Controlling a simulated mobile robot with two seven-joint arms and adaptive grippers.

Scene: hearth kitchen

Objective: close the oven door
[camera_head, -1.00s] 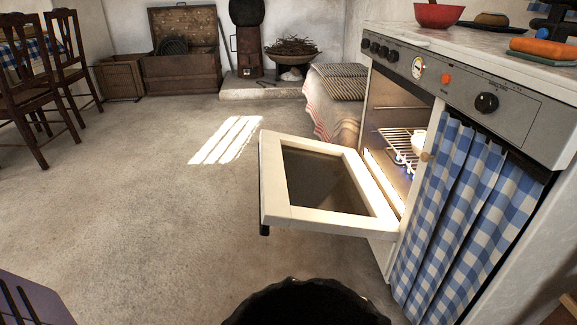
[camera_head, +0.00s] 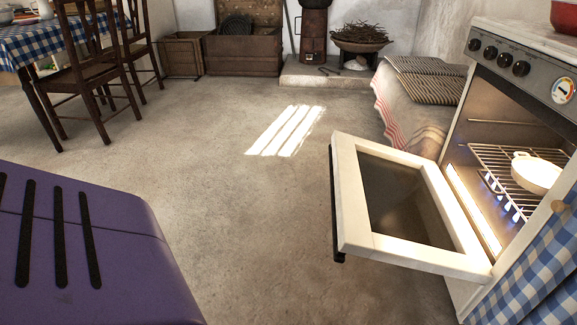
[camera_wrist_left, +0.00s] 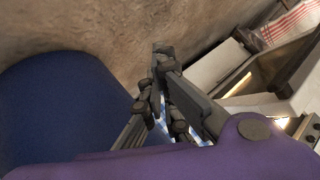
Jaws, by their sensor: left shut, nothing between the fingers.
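The white oven door (camera_head: 352,195) hangs open in the head view, folded down and out from the oven (camera_head: 525,72) to the left. Its dark window panel faces up, and a dark handle shows along its outer edge. Inside the lit oven, a white pan (camera_head: 538,174) stands on a wire rack (camera_head: 488,155) above small blue flames. My left gripper (camera_wrist_left: 162,58) shows only in the left wrist view. It is shut and empty, apart from the pale oven parts at the right of that view. My right gripper is not in view.
Blue checked curtain (camera_head: 535,268) hangs beside the oven. A bench with a striped cloth (camera_head: 400,105) stands behind the door. A wooden chair (camera_head: 92,75) and checked table (camera_head: 50,38) are at the left. The floor left of the door is clear.

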